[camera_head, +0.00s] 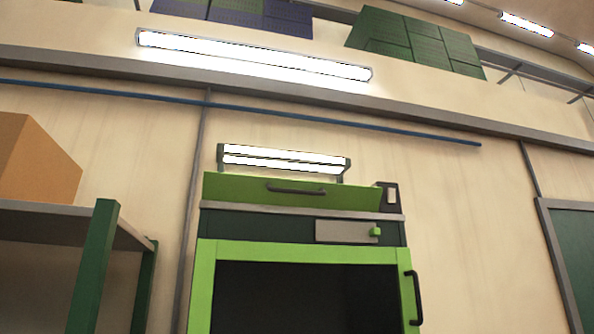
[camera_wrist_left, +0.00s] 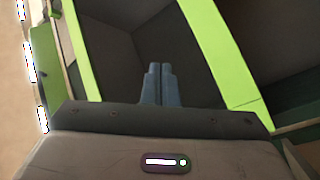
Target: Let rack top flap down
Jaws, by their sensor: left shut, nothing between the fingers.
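The green rack (camera_head: 205,290) stands at the lower middle of the head view, with a dark front panel in a bright green frame. Its top flap (camera_head: 235,188) is a green panel with a black bar handle (camera_head: 297,190), above a grey ledge. Whether the flap is raised or down is hard to tell from this low angle. My left gripper (camera_wrist_left: 159,70) shows only in the left wrist view. Its blue-grey fingers are together and empty, in front of a dark surface between bright green frame strips (camera_wrist_left: 222,55). My right gripper is in neither view.
A small latch plate with a green knob (camera_head: 375,231) sits below the flap. A black door handle (camera_head: 413,298) is on the right side. A shelf (camera_head: 60,222) with a cardboard box (camera_head: 35,165) stands at left.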

